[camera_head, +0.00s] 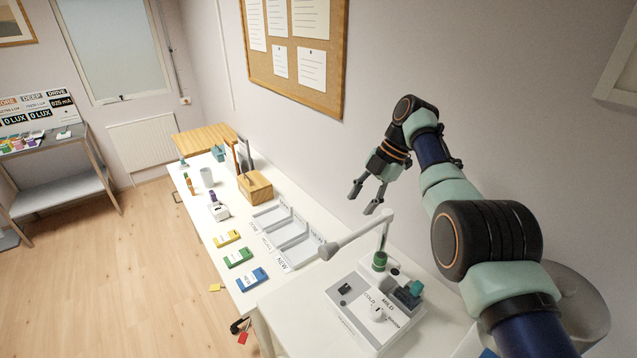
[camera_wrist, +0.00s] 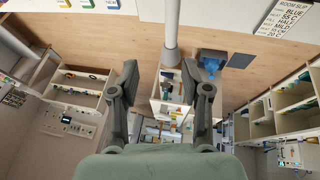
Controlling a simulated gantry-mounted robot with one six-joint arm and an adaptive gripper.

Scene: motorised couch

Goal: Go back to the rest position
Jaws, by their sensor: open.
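My gripper (camera_head: 368,195) hangs in the air above the white table, near the wall, with its two fingers apart and nothing between them. In the wrist view my gripper (camera_wrist: 165,95) also shows with its fingers spread and empty. My arm reaches in from the lower right of the head view.
Below my gripper stand a lamp (camera_head: 340,243) and a white control box (camera_head: 365,310) with knobs. A pinboard (camera_head: 297,50) hangs behind.

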